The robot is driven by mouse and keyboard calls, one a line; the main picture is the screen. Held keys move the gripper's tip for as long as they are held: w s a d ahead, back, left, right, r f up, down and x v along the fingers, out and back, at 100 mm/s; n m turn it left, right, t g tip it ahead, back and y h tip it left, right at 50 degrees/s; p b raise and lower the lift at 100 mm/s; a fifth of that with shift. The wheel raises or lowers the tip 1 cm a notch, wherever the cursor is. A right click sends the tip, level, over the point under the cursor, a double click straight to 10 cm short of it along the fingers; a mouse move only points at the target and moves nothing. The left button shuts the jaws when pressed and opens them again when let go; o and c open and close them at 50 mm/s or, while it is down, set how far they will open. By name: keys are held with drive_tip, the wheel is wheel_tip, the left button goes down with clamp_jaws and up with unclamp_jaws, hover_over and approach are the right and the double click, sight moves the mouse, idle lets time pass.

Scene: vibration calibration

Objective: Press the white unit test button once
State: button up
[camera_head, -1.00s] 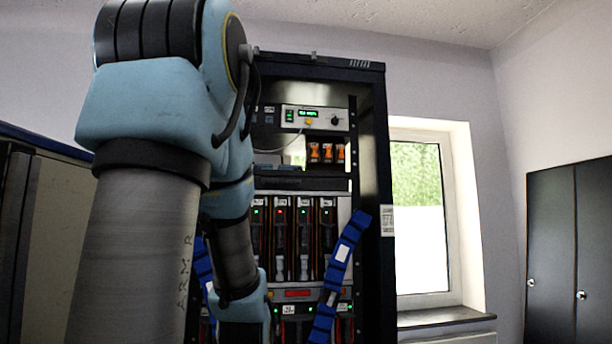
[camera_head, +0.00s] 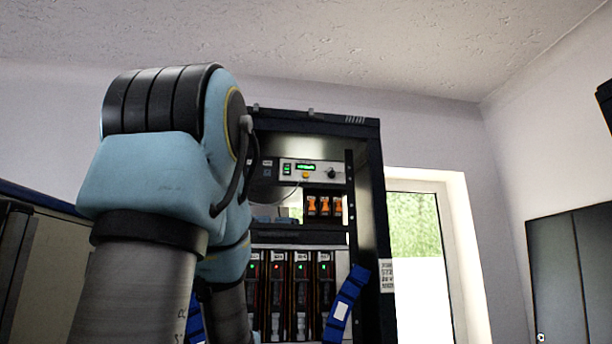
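A white unit (camera_head: 319,169) with a small green display, a dark knob and a yellow-orange spot sits high in the black rack (camera_head: 371,215). I cannot tell which part of it is the test button; it is too small to make out. My blue and grey arm stands in front of the rack's left side and hides part of it. My gripper is not in view; the arm's far end runs out below the bottom edge of the picture.
Orange-marked items (camera_head: 324,206) sit on a shelf under the white unit. Below are several modules (camera_head: 301,290) with green and red lights. A window (camera_head: 416,270) and dark cabinet (camera_head: 570,275) stand to the right.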

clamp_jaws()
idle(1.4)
